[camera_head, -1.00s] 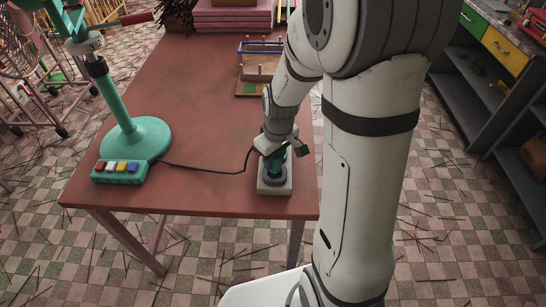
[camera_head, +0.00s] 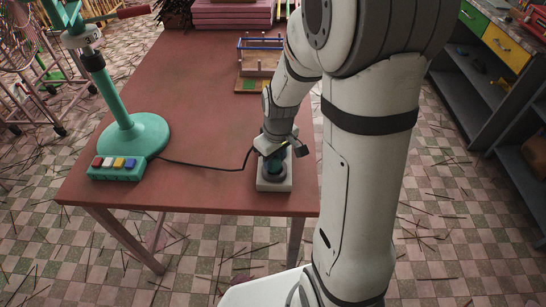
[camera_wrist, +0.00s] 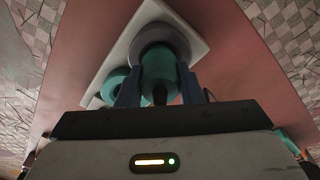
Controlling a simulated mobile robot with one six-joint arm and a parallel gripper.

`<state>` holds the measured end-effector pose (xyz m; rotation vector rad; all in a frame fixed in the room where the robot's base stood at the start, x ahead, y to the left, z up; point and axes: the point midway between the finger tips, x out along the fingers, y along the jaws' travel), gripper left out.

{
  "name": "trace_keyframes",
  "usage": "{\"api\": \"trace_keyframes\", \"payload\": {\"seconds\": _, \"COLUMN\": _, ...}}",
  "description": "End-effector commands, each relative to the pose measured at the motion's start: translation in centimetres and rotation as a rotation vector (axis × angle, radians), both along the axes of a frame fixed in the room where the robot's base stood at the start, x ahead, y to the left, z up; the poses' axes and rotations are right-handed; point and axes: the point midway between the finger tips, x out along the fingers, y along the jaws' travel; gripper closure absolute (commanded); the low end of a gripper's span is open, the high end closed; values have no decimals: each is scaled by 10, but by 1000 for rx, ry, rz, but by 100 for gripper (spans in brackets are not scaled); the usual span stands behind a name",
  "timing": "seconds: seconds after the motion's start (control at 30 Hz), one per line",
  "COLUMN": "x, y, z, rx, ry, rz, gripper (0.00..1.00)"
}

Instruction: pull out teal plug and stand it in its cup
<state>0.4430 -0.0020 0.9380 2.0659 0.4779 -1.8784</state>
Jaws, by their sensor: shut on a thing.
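The teal plug (camera_wrist: 158,70) stands between my gripper's two blue-grey fingers in the wrist view, and my gripper (camera_wrist: 160,92) is shut on it. The plug's far end meets a dark grey ring on a white block (camera_wrist: 196,44); I cannot tell whether it is still seated. In the head view my gripper (camera_head: 276,150) is low over the same white block (camera_head: 274,186), near the table's front right corner, and partly hides the plug (camera_head: 275,168). A second round teal piece (camera_wrist: 114,84) lies beside the plug on the block; whether it is the cup is unclear.
A black cord (camera_head: 205,167) runs from the gripper area to a teal button box (camera_head: 118,168) beside a teal stand (camera_head: 138,138). A wooden rack (camera_head: 258,66) stands farther back. The table (camera_head: 190,110) is clear in the middle; its front edge is close to the block.

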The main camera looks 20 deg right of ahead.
Motion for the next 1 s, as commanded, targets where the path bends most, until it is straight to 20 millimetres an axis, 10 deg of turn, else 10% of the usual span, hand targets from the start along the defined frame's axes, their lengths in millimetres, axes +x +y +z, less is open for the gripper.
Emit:
{"api": "trace_keyframes", "payload": {"seconds": 0.37, "x": 0, "y": 0, "z": -9, "rx": 0, "ry": 0, "rz": 1, "gripper": 90}}
{"api": "trace_keyframes", "payload": {"seconds": 0.4, "x": 0, "y": 0, "z": -9, "rx": 0, "ry": 0, "rz": 1, "gripper": 66}}
{"api": "trace_keyframes", "payload": {"seconds": 0.7, "x": 0, "y": 1, "z": -8, "rx": 0, "ry": 0, "rz": 1, "gripper": 42}}
{"api": "trace_keyframes", "payload": {"seconds": 1.0, "x": 0, "y": 0, "z": -3, "rx": 0, "ry": -2, "rz": 1, "gripper": 42}}
